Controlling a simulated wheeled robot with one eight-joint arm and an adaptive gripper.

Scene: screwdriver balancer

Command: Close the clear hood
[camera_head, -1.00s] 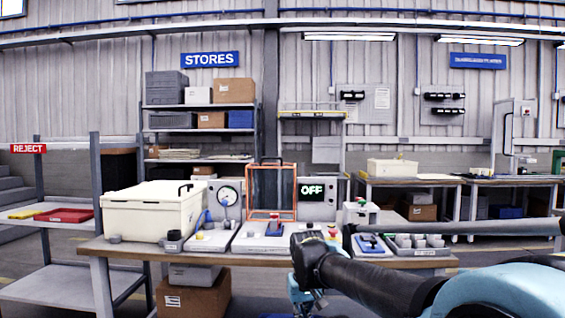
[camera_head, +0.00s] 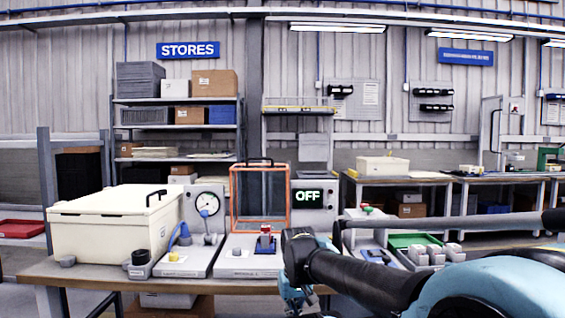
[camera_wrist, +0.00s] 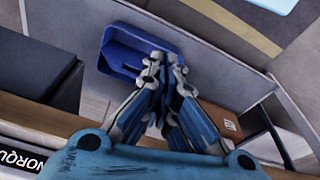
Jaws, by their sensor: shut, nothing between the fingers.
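The clear hood (camera_head: 260,197) has an orange frame and a black handle on its top edge. In the head view it stands upright at the back of a grey station on the bench. A blue fixture with a red-topped piece (camera_head: 265,242) sits in front of it, uncovered on the near side. My gripper (camera_head: 297,303) is low at the bench's front edge, right of and nearer than the hood, not touching it. In the wrist view my gripper (camera_wrist: 165,65) is shut and empty, pointing down over a blue bin (camera_wrist: 137,52). The hood is not in the wrist view.
A dial gauge station (camera_head: 207,207) and a large cream case (camera_head: 110,225) stand to the left. A green tray (camera_head: 415,240) and grey blocks (camera_head: 435,254) are at the right, partly behind my arm.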

